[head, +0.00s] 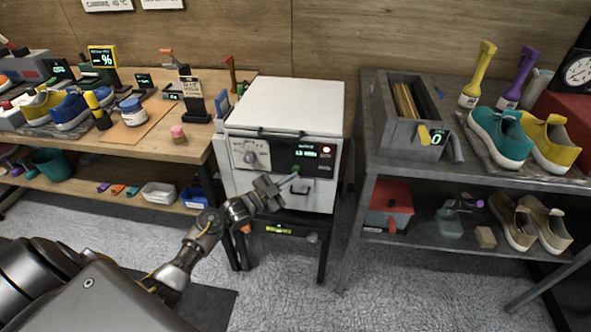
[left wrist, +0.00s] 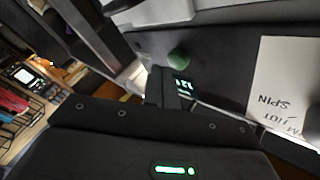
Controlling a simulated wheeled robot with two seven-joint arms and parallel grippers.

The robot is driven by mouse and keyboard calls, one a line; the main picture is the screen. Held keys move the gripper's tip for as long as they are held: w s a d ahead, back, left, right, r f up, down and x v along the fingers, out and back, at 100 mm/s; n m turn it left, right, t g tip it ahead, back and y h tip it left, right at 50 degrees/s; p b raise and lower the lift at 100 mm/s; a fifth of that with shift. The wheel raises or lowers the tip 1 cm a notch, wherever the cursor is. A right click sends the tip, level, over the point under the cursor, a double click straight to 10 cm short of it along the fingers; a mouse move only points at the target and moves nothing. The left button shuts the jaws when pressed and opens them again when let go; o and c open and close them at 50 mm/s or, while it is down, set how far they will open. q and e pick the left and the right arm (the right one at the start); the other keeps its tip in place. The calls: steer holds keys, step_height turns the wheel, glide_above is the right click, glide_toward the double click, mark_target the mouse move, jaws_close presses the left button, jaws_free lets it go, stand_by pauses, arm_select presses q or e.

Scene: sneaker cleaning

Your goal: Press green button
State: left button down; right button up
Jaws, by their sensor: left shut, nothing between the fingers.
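The green button (head: 296,168) is small and round, on the black front panel of a white box-shaped machine (head: 285,107). In the left wrist view the green button (left wrist: 179,58) stands out from a dark panel, above the middle of the picture. My left gripper (head: 286,182) is shut and empty, in front of the machine, its tip just below the button in the head view. I cannot tell whether it touches the panel. My right gripper is not in view.
The panel has a lit display (head: 306,154), a red light (head: 326,150) and a round dial (head: 250,157). A wooden bench (head: 185,150) with shoes and tools stands left; a grey table (head: 372,130) with shoes and a grey bin (head: 413,120) stands right.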

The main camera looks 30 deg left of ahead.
arm_select(q)
steer(key=shift+s, duration=0.3)
steer(key=shift+d, duration=0.1)
steer(key=s+p, duration=0.1)
steer(key=s+d+p, duration=0.1)
steer(key=s, duration=0.1)
steer(key=s+p, duration=0.1)
steer(key=shift+s+d, duration=0.3)
steer(key=shift+s, duration=0.05)
stand_by(0.8)
